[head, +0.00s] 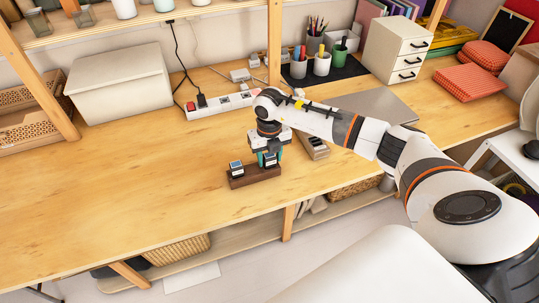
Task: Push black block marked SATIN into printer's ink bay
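A dark brown wooden holder (254,178) lies on the table near its front edge. A small dark block with a pale bluish top (236,168) stands at the holder's left end. My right gripper (267,158) points down over the holder's right part. Another small dark block with a pale face (270,162) shows between or just in front of its teal fingertips. Whether the fingers grip this block or only touch it is too small to tell. No lettering is readable, so I cannot tell which block is SATIN or which bay is the printer's ink one. My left gripper is not in view.
A small tray with dark compartments (314,147) lies right of the gripper, with a grey flat slab (375,105) behind. A power strip (222,104), pen cups (320,64) and a white drawer unit (394,50) stand farther back.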

